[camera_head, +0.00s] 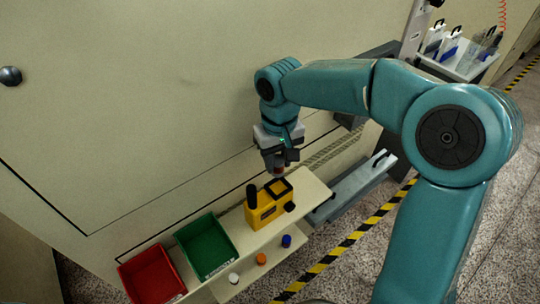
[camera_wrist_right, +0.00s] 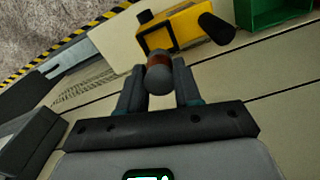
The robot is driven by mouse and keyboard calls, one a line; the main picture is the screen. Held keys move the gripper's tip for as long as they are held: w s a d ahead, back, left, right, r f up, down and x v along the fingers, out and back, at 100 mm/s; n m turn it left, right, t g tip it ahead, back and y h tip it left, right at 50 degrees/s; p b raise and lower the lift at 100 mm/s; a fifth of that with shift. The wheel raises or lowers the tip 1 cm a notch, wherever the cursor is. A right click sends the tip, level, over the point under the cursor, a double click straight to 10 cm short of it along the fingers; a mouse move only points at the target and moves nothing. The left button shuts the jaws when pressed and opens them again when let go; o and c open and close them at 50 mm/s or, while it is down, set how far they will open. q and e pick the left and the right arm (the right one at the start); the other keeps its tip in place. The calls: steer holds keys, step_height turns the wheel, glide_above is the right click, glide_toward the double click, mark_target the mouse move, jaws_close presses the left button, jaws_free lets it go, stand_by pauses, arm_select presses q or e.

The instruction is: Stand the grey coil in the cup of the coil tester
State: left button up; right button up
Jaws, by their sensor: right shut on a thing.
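My right gripper (camera_head: 279,162) is above the yellow coil tester (camera_head: 262,212) on the pale bench. In the right wrist view the gripper (camera_wrist_right: 159,84) is shut on the grey coil (camera_wrist_right: 159,80), which has a rounded grey end and a reddish-brown band. The coil hangs between the fingers, and its tip shows small in the head view (camera_head: 281,173). The tester has a dark-rimmed square top, a black post and a black knob; it also shows in the wrist view (camera_wrist_right: 180,30). The inside of its cup is not clear. My left gripper is out of view.
A green bin (camera_head: 178,236) and a red bin (camera_head: 121,270) stand left of the tester. White (camera_head: 234,278), orange (camera_head: 261,258) and blue (camera_head: 287,240) small pieces stand along the bench's front. A wall (camera_head: 130,100) rises behind. The bench's right end is clear.

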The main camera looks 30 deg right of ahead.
mark_target(279, 173)
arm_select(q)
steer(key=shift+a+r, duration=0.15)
arm_select(e)
steer(key=shift+s+d+r, duration=0.1)
steer(key=shift+s+d, duration=0.05)
steer(key=shift+d, duration=0.05)
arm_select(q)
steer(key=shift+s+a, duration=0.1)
arm_select(e)
steer(key=shift+s, duration=0.1)
steer(key=shift+a+f+b, duration=0.25)
steer(key=shift+f+b, duration=0.05)
steer(key=shift+d+f+b, duration=0.2)
steer(key=shift+f+b, duration=0.25)
steer(key=shift+f, duration=0.1)
steer(key=shift+d+f+b, duration=0.15)
steer(key=shift+f+b, duration=0.25)
steer(key=shift+f, duration=0.1)
steer(key=shift+a+f+b, duration=0.25)
steer(key=shift+f+b, duration=0.65)
steer(key=shift+f, duration=0.15)
steer(key=shift+d+f+b, duration=0.1)
steer(key=shift+f+b, duration=0.4)
steer(key=shift+f, duration=0.4)
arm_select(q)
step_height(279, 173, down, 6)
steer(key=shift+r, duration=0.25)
